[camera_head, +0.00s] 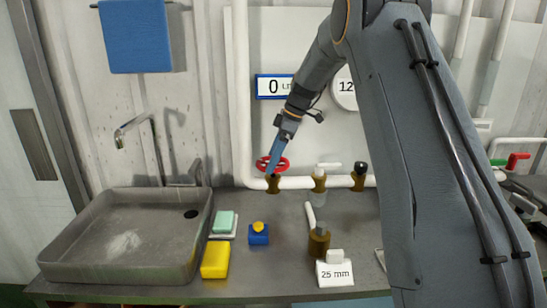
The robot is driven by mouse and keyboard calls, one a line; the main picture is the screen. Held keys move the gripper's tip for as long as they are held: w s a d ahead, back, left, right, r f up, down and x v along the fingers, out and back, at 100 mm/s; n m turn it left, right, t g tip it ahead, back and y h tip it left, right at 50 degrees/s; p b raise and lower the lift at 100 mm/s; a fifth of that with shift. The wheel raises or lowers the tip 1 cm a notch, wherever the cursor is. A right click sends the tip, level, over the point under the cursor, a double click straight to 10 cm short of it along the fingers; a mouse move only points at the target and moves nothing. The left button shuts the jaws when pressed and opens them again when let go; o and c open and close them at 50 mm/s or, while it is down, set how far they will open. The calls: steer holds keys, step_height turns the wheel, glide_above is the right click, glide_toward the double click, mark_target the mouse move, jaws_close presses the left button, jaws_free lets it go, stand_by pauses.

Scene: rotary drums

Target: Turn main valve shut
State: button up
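A red handwheel valve (283,166) sits on a brass body on the white horizontal pipe behind the counter. I take it to be the main valve, though no label for it shows. The fingers hide part of the wheel. A display reading "0" (268,87) hangs above on the wall, partly hidden by my arm.
A white-handled valve (320,172) and a dark-knobbed valve (361,170) stand right of it on the pipe. My arm covers the right.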

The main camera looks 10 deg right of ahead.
steer(key=m+t+b, duration=0.1)
steer(key=m, duration=0.1)
steer(key=m+t+h+b, duration=0.1)
steer(key=m, duration=0.2)
steer(key=shift+m, duration=0.3)
steer(key=m+h, duration=0.1)
steer(key=m, duration=0.1)
steer(key=m+p, duration=0.1)
steer(key=m, duration=0.1)
steer(key=shift+r+m+t+h, duration=0.1)
steer(key=shift+m+t+h, duration=0.3)
stand_by(0.4)
steer(key=o, duration=0.8)
steer(key=shift+o, duration=0.2)
steer(key=shift+b+v, duration=1.05)
steer(key=shift+v, duration=2.85)
steer(key=shift+a, duration=0.1)
